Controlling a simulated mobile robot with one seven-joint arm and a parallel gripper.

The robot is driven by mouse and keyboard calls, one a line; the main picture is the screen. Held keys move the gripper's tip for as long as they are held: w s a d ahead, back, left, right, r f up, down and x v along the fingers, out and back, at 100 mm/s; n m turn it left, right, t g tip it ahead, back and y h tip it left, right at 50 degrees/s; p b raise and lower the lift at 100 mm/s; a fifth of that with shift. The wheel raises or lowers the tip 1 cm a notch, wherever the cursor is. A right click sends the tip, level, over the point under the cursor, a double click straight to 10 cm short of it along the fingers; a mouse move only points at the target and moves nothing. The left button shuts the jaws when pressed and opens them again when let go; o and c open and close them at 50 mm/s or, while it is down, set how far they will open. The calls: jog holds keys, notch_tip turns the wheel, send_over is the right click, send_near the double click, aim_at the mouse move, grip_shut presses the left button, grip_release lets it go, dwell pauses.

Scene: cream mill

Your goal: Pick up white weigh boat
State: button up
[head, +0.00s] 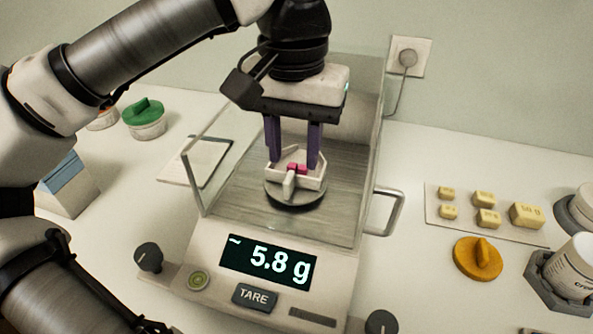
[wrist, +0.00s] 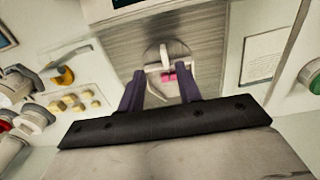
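The white weigh boat (head: 312,183) sits on the round pan (head: 295,203) inside the glass-walled balance, with small pink pieces (head: 297,167) in it. It also shows in the wrist view (wrist: 153,67), partly hidden between my fingers. My gripper (head: 293,163) points down over the boat. Its two purple fingers are wide apart, with the tips at the boat's left and right sides. In the wrist view my gripper (wrist: 161,75) also looks open. I cannot tell whether the fingertips touch the boat. The balance display (head: 268,262) reads "~ 5.8 g".
Glass walls (head: 345,200) stand close around my gripper, with a handle (head: 388,212) on the right. To the right are a plate of brass weights (head: 487,217), a yellow lid (head: 478,258) and a white jar (head: 572,268). A green-lidded jar (head: 145,118) stands at left.

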jog(key=f, duration=0.4)
jog(key=shift+a+f, duration=0.15)
jog(key=shift+a, duration=0.25)
jog(key=shift+f, duration=0.55)
grip_shut()
